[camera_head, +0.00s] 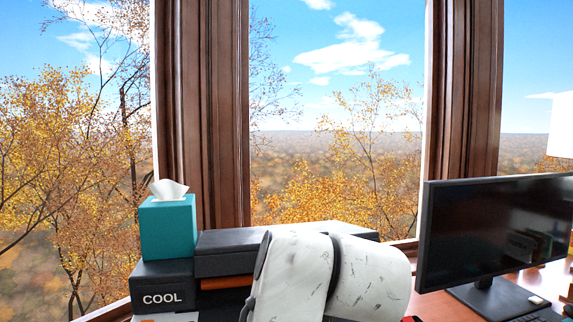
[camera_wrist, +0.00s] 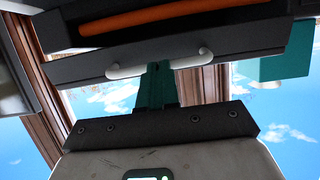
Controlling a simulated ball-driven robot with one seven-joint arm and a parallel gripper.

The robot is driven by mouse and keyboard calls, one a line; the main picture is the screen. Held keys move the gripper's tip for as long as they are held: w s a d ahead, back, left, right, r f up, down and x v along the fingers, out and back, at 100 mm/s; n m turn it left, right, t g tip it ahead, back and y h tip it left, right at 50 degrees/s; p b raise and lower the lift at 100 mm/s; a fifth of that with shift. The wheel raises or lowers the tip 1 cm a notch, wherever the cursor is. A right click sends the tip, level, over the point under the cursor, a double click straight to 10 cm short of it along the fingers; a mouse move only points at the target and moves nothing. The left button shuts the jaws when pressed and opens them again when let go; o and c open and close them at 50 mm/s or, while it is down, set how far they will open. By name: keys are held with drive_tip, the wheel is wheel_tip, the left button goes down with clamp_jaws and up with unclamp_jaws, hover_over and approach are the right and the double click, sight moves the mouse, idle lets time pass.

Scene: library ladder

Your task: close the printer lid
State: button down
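The dark printer (camera_head: 222,297) stands behind my arm. Its dark lid (camera_head: 225,263) is a slab on top, with an orange strip (camera_head: 226,282) showing beneath its front edge. The wrist view looks upside down: the lid's front (camera_wrist: 80,68) carries a white handle (camera_wrist: 190,60), and the orange strip (camera_wrist: 160,17) lies above it. My gripper (camera_wrist: 156,72) shows narrow teal fingers held together, with their tips over the handle's middle. I cannot tell whether they touch it. In the head view my arm hides the gripper and handle.
A teal tissue box (camera_head: 168,228) stands on a black box (camera_head: 162,280) marked COOL, left of the printer. It also shows in the wrist view (camera_wrist: 284,66). A monitor (camera_head: 490,230) stands on the wooden desk (camera_head: 432,299) at right. Tall windows are behind.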

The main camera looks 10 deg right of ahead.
wheel_tip(320, 180, down, 3)
drive_tip(key=shift+s+f+t+b, duration=0.15)
drive_tip(key=shift+t+b, duration=0.25)
drive_tip(key=shift+b, duration=0.4)
drive_tip(key=shift+f+b, duration=0.85)
drive_tip(key=shift+f, duration=0.4)
drive_tip(key=shift+r, duration=0.15)
